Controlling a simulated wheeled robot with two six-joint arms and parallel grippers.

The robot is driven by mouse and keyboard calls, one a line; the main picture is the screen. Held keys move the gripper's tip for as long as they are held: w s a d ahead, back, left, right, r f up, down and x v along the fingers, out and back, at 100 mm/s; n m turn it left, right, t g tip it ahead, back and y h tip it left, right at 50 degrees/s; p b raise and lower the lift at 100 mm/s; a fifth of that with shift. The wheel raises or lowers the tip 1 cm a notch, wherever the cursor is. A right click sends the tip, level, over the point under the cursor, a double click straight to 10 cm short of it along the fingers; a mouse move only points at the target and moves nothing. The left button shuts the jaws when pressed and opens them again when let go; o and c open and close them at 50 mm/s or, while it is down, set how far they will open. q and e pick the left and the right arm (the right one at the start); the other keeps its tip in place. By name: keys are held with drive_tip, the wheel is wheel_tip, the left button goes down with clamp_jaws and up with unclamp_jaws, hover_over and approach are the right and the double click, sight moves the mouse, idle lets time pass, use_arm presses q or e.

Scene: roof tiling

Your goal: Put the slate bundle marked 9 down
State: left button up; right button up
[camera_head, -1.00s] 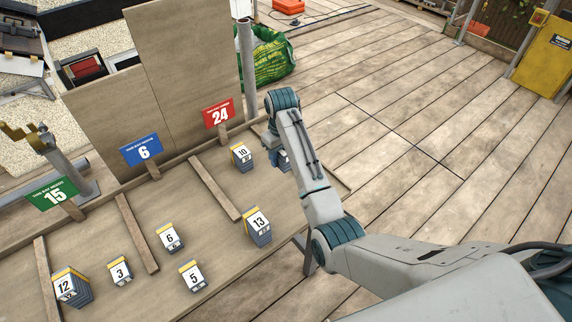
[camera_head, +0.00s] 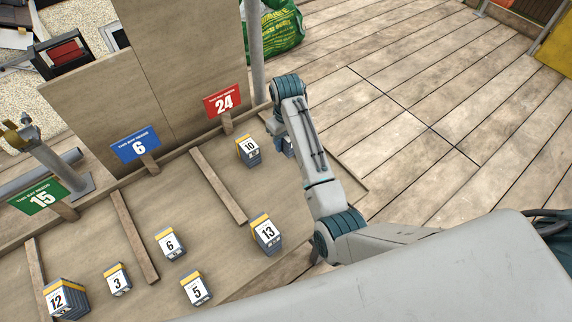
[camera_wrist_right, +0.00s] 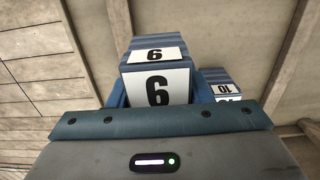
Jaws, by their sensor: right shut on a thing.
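My right gripper (camera_wrist_right: 160,98) is shut on a slate bundle (camera_wrist_right: 157,53) in the right wrist view. Its white labels show a digit that reads like 6 from this side; the 10 beside it appears upside down, so it fits a 9. In the head view the held bundle (camera_head: 288,147) is mostly hidden behind my right arm. It is over the right bay of the board (camera_head: 205,220), by the red 24 sign (camera_head: 222,101) and right of bundle 10 (camera_head: 248,151). I cannot tell whether it touches the board. My left gripper is not in view.
Bundle 13 (camera_head: 266,235) stands nearer in the right bay. Wooden strips (camera_head: 219,186) divide the bays. A blue 6 sign (camera_head: 136,146) and green 15 sign (camera_head: 39,197) stand behind.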

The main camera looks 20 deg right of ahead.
drive_tip(key=s+a+r+p, duration=0.2)
drive_tip(key=s+p, duration=0.2)
drive_tip(key=p, duration=0.2)
hover_over(286, 174)
wheel_tip(286, 174, down, 6)
drive_tip(key=shift+f, duration=0.15)
wheel_tip(286, 174, down, 2)
drive_tip(key=shift+f, duration=0.2)
drive_tip(key=shift+f+p, duration=0.3)
drive_tip(key=shift+f, duration=0.3)
drive_tip(key=o, duration=1.3)
drive_tip(key=shift+f, duration=0.1)
drive_tip(key=shift+c, duration=0.2)
